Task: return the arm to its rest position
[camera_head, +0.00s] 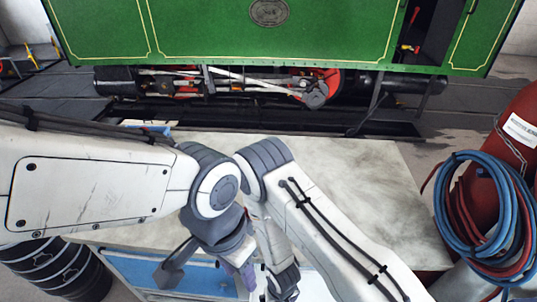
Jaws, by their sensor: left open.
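My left arm comes in from the left and bends down at a grey elbow joint in the middle of the picture. My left gripper (208,275) hangs at the lower centre, over the near edge of the worktop. Its two dark fingers are spread apart and I see nothing between them. My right arm runs from the lower right up to a grey joint beside the left one. A grey end part at the bottom centre, likely my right gripper (284,282), is partly hidden, and its jaws cannot be made out.
A pale stone-like worktop (360,175) lies under both arms, bare on its right side. The green tram side (190,35) with red and black running gear stands behind it. A red cylinder (513,130) with coiled blue hose (445,200) is at right. Black drums (60,268) stand lower left.

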